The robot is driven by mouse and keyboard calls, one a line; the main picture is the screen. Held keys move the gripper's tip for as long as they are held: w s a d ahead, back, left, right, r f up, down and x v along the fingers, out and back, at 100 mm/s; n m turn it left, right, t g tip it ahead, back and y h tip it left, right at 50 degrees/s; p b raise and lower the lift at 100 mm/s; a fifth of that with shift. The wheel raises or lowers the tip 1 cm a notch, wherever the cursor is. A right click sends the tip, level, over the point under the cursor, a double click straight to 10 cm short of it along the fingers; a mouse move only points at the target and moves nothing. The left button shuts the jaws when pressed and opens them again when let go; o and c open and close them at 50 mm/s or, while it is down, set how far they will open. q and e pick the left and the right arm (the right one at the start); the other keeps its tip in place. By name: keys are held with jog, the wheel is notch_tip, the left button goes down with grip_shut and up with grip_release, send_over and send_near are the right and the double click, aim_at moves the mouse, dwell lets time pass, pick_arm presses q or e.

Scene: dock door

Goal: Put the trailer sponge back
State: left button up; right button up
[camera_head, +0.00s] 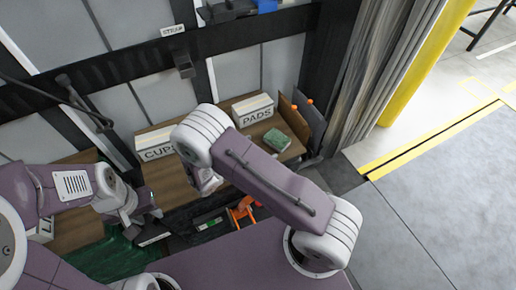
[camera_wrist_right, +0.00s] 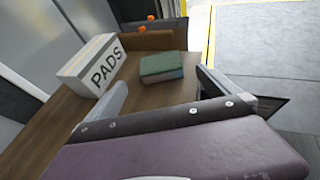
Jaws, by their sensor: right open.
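A green-topped sponge (camera_head: 277,139) lies flat on the brown wooden shelf (camera_head: 172,190), just right of the box marked PADS. In the right wrist view the sponge (camera_wrist_right: 162,66) sits ahead of my right gripper (camera_wrist_right: 163,82), roughly between the lines of its two spread fingers. The right gripper is open and empty, and apart from the sponge as far as I can see. In the head view my right arm hides most of that gripper. My left gripper (camera_head: 143,215) is low at the left, near the shelf's front edge; its jaws are too unclear to read.
The PADS box (camera_head: 253,110) and CUPS box (camera_head: 155,145) stand along the back of the shelf. Upright boards with orange knobs stand at its right end. An orange object (camera_head: 242,210) and green cloth (camera_head: 112,258) are below. Open floor lies right.

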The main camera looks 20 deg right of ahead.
jog(key=s+d+r+m+g+y, duration=0.1)
jog(key=s+r+m+g+y, duration=0.1)
jog(key=s+m+g+y, duration=0.35)
jog(key=s+d+r+m+g+y, duration=0.1)
jog(key=s+d+m+g+y, duration=0.15)
jog(key=s+m, duration=0.6)
jog(key=a+r+m+t+y, duration=0.3)
jog(key=a+r+m+y, duration=0.1)
jog(key=m, duration=0.5)
jog(key=shift+w+a+m, duration=0.3)
jog(key=shift+w+m, duration=0.05)
jog(key=shift+m, duration=0.05)
jog(key=shift+r, duration=0.1)
notch_tip(320, 180, up, 6)
jog(key=p, duration=0.6)
